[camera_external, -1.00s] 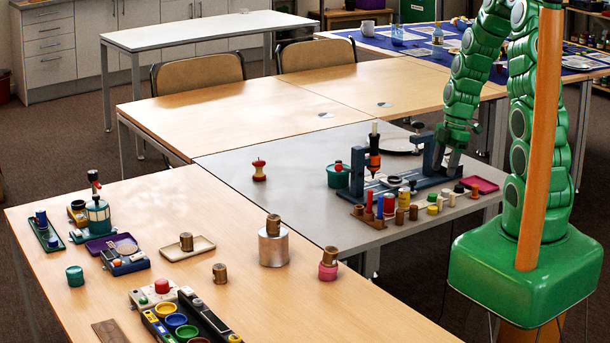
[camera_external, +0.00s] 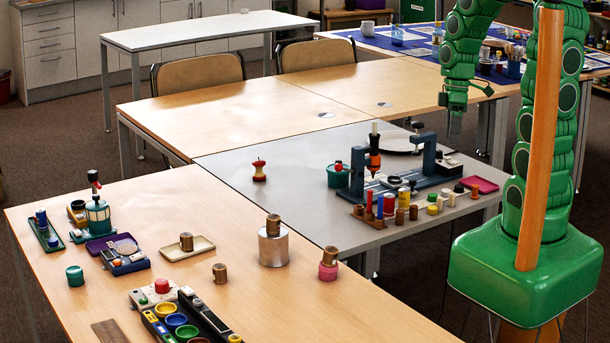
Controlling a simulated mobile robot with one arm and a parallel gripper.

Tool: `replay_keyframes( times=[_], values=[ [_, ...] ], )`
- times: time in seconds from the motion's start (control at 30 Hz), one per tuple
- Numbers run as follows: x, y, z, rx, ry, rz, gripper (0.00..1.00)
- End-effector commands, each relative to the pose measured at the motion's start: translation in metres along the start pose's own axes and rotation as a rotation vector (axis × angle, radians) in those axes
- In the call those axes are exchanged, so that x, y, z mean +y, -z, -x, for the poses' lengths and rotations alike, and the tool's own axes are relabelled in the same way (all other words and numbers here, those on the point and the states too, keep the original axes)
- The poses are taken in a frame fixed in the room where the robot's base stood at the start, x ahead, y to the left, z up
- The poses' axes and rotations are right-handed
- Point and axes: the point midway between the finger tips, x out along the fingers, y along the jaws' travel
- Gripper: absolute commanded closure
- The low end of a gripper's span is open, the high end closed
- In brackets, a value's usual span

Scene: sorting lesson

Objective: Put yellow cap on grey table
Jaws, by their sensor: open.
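The grey table (camera_external: 270,212) stands in the middle, between the wooden tables. On its right part are several small yellow pieces: a taller yellow cylinder (camera_external: 404,199) and low yellow pieces (camera_external: 432,210) beside it. A yellow bowl-like ring (camera_external: 165,308) sits in a dark tray on the front wooden table, and a small yellow piece (camera_external: 234,339) shows at that tray's near end. I cannot tell which one is the yellow cap. My gripper (camera_external: 455,127) hangs above the far right of the grey table, open, with nothing visible in it. Its fingertips are small and hard to make out.
A dark blue stand (camera_external: 384,187) with an orange-black tool and a teal pot (camera_external: 338,176) crowd the grey table's right half. The grey table's front left is bare.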

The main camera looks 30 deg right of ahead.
Motion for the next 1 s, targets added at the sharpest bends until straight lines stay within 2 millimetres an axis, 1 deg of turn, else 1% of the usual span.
replay_keyframes(
  times=[0.03, 0.23, 0.4, 0.6, 0.7, 0.8, 1.0],
  values=[
    [-0.011, -0.001, 0.007, -0.010, -0.006, -0.041, 0.49],
    [-0.052, -0.012, 0.028, -0.048, -0.026, -0.255, 0.49],
    [-0.086, -0.025, 0.042, -0.076, -0.050, -0.443, 0.49],
    [-0.126, -0.044, 0.053, -0.102, -0.079, -0.669, 0.49],
    [-0.142, -0.054, 0.059, -0.109, -0.098, -0.773, 0.49],
    [-0.153, -0.062, 0.062, -0.113, -0.113, -0.853, 0.49],
    [-0.163, -0.068, 0.064, -0.113, -0.123, -0.927, 0.49]
  ],
)
